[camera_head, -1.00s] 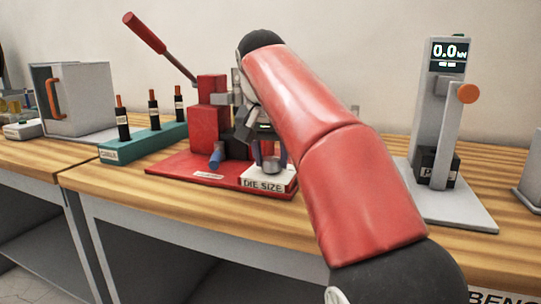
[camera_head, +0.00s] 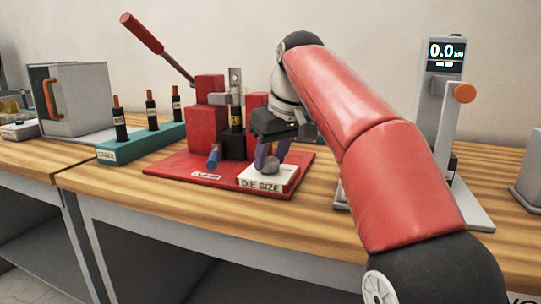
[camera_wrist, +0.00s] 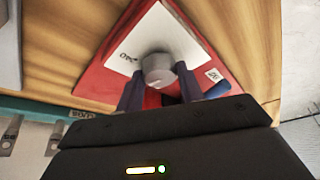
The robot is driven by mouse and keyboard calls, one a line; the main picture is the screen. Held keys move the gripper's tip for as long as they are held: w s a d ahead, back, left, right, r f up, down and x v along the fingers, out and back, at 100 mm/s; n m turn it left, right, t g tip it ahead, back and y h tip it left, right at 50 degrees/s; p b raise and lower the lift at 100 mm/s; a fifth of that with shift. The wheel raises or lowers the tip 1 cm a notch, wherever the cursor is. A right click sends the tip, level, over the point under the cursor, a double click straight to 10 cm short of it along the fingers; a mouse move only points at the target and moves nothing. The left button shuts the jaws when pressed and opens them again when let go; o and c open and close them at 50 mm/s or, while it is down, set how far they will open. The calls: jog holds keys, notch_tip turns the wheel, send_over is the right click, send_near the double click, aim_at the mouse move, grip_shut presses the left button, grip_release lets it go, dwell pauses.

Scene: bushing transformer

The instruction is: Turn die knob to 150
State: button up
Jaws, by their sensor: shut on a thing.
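The die knob (camera_head: 270,169) is a short grey cylinder on top of a white block (camera_head: 262,186) labelled DIE SIZE, at the front right of the red press base. My gripper (camera_head: 271,158) points down over the block with its two purplish fingers on either side of the knob. In the wrist view the knob (camera_wrist: 158,70) sits between the two fingertips, and my gripper (camera_wrist: 160,76) is shut on it. Dark printed numbers show beside the knob in the wrist view, but I cannot read the knob's setting with certainty.
The red press (camera_head: 208,120) with its raised red lever handle (camera_head: 142,32) stands behind and left. A black piece with a yellow band (camera_head: 236,118) stands in it. A teal rack (camera_head: 125,148) is left; a force gauge (camera_head: 446,56) reading 0.0 is right, partly behind my arm.

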jog(key=shift+n, duration=0.6)
jog(key=o, duration=1)
jog(key=v, duration=0.7)
jog(key=shift+d+r, duration=0.2)
jog(key=shift+r, duration=0.15)
